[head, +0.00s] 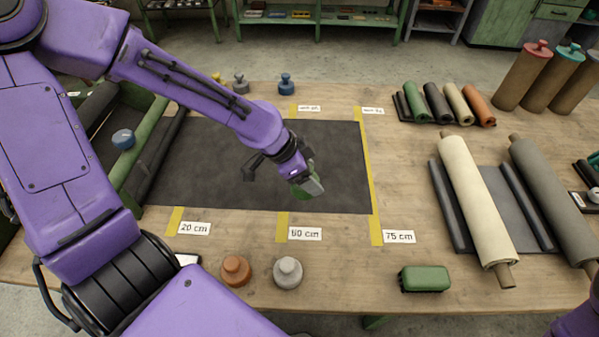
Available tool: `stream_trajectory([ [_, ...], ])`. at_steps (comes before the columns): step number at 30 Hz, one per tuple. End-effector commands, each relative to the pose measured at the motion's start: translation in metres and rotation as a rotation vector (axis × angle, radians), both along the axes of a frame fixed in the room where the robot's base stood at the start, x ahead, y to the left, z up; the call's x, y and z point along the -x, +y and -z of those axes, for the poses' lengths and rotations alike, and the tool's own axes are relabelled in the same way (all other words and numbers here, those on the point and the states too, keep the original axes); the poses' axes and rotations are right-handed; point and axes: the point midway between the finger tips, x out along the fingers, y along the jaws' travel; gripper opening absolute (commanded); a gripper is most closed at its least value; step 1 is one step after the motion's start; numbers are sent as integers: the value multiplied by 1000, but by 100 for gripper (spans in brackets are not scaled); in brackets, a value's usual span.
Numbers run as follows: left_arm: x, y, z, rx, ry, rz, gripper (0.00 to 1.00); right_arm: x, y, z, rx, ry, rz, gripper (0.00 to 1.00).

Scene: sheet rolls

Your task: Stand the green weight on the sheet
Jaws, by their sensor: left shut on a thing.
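The dark sheet (205,180) lies flat on the wooden table, running from the left side to the 75 cm tape. My left gripper (311,186) is over the right half of the sheet, shut on the green weight (302,189). The weight is mostly hidden by the gripper. I cannot tell whether its base touches the sheet. My right gripper is not in view.
An orange weight (236,271) and a grey weight (288,273) stand at the front edge. A blue weight (287,84) stands behind the sheet. A green block-like object (425,279) is at front right. A cream roll (475,200) lies on the right.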

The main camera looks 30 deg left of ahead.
Motion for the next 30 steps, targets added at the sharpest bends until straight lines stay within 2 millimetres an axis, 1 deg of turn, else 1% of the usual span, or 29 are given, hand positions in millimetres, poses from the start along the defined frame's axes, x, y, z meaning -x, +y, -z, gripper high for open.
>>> stream_trajectory([
  [1,3,-1,-5,7,-4,50,0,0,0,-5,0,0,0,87],
  [5,9,-2,-5,2,-4,142,0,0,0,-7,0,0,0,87],
  [8,3,3,0,1,-3,161,0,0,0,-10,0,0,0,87],
  [11,-12,16,8,1,-2,159,0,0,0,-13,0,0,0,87],
  [19,-63,56,39,0,0,154,0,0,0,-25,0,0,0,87],
  [21,-71,62,55,0,2,155,0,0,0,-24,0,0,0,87],
  [24,-82,70,72,0,1,155,0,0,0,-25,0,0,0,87],
  [27,-91,76,84,-1,-2,156,0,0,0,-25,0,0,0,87],
  [30,-96,79,90,-1,-4,160,0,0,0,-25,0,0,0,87],
])
